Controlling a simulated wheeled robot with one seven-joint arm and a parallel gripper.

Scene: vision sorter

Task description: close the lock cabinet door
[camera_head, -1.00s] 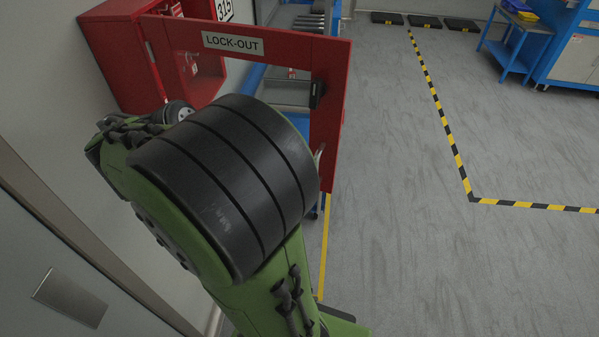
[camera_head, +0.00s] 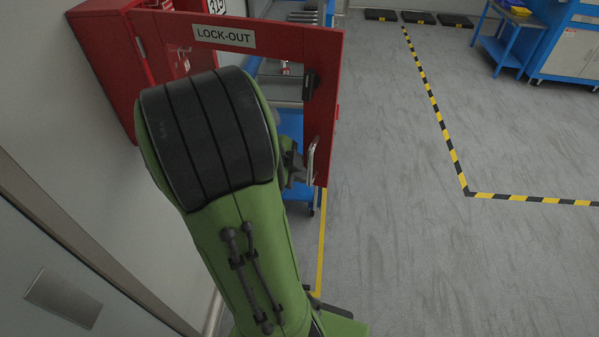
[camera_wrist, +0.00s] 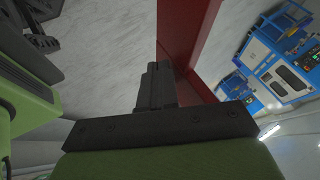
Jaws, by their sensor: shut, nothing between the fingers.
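The lock cabinet (camera_head: 102,60) is a red box on the wall at upper left in the head view. Its red door (camera_head: 326,105), a frame with a LOCK-OUT label and a see-through opening, stands swung out to the right. A metal handle (camera_head: 313,160) is near the door's free edge. My arm covers part of the door's lower side. In the wrist view my gripper (camera_wrist: 158,70) is shut and empty, beside the red door panel (camera_wrist: 187,30). I cannot tell whether it touches the door. In the head view it is mostly hidden by my arm, near the handle.
A blue trolley (camera_head: 290,125) shows behind the door. A pale wall panel with a metal plate (camera_head: 64,298) is close at left. Open grey floor with yellow-black tape (camera_head: 451,150) lies to the right; a blue workbench (camera_head: 565,45) stands at far right.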

